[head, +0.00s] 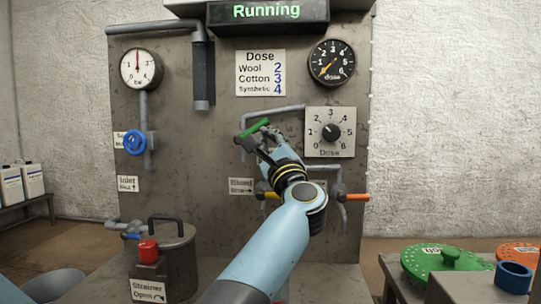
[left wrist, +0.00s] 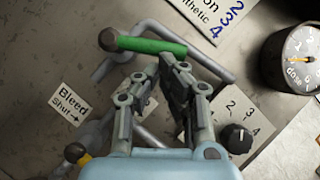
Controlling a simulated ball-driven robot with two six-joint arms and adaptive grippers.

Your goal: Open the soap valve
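A green lever handle (head: 255,128) sits at the pipe end on the panel, tilted up to the right; the left wrist view shows it too (left wrist: 150,46). No label reading soap is legible, so I cannot tell from text that this is the soap valve. My right gripper is not in view.
A blue handwheel (head: 134,142) is at left, with a partly legible label beside it. The Dose knob (head: 331,132) is right of my gripper. An orange lever (head: 356,197) and the Bleed label (head: 241,186) are lower. The strainer pot (head: 170,255) stands at lower left.

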